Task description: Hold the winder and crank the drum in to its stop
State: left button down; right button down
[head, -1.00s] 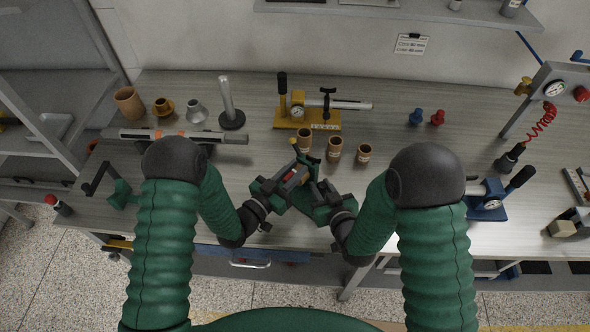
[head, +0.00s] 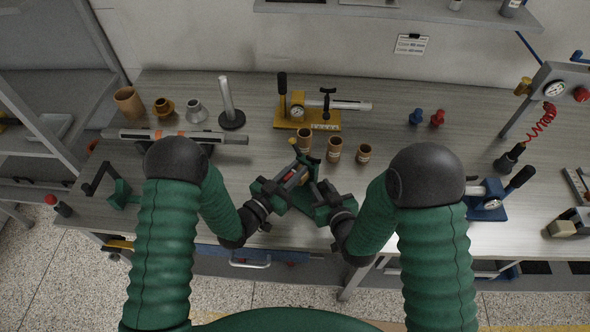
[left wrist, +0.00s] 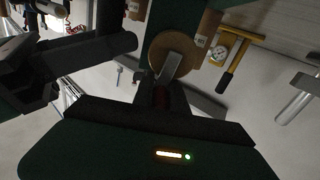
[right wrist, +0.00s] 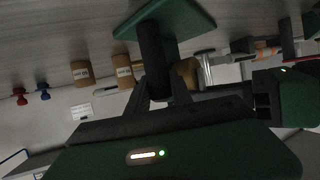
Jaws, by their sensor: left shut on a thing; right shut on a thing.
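The small winder (head: 297,176), with a dark green body and a red and pale part, is between my two grippers above the front of the bench. My left gripper (head: 277,192) is shut on the winder from the left. In the left wrist view a tan round drum end (left wrist: 175,52) with a grey bar lies just beyond its fingers. The drum's stop cannot be made out.
Several brown cups (head: 335,150) stand just behind the winder. A yellow-based gauge fixture (head: 308,119) is farther back. The bench is clear between the cups and the small blue knob (head: 416,116).

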pick_arm(q)
jog(key=shift+s+f, duration=0.1)
jog(key=shift+f, duration=0.2)
jog(key=shift+s+d+f+m, duration=0.15)
jog(key=shift+s+d+m, duration=0.1)
jog(key=shift+m, duration=0.7)
jog(key=shift+s+d+f+m, duration=0.1)
jog(key=shift+d+f+m, duration=0.15)
jog(key=shift+m, duration=0.65)
jog(key=shift+s+d+f+m, duration=0.1)
jog(key=shift+s+d+m, duration=0.15)
jog(key=shift+m, duration=0.7)
jog(key=c, duration=1.3)
grip_release()
jog(key=shift+w, duration=0.1)
jog(key=shift+a+r, duration=0.1)
